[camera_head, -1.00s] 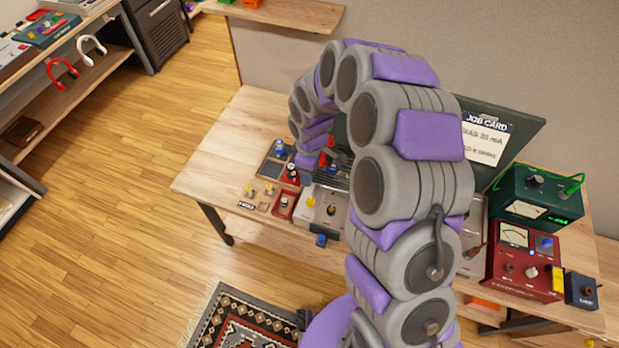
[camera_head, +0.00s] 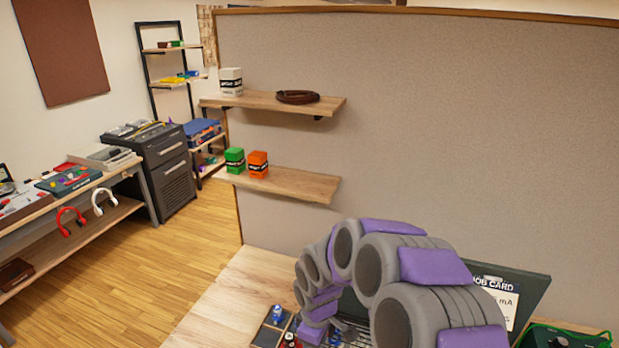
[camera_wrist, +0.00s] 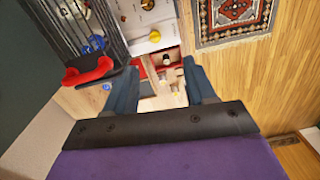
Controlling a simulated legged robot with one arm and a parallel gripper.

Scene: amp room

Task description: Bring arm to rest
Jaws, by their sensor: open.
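My arm (camera_head: 385,270), a curved chain of grey segments with purple pads, arches over the workbench (camera_head: 225,300) at the lower right of the head view. Its lower part is cut off by the frame edge. My gripper (camera_wrist: 160,66) shows in the wrist view with its two blue-grey fingers apart. Nothing is seen held between them. Beyond the fingers are the bench top and small parts in red trays (camera_wrist: 170,60). In the head view the fingers cannot be made out clearly.
A red handle-like part (camera_wrist: 88,74) on a dark ribbed unit is close to the left finger in the wrist view. A job card board (camera_head: 500,298) stands behind my arm. Wall shelves (camera_head: 285,184) hold green and orange boxes. Wood floor (camera_head: 130,270) is open at left.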

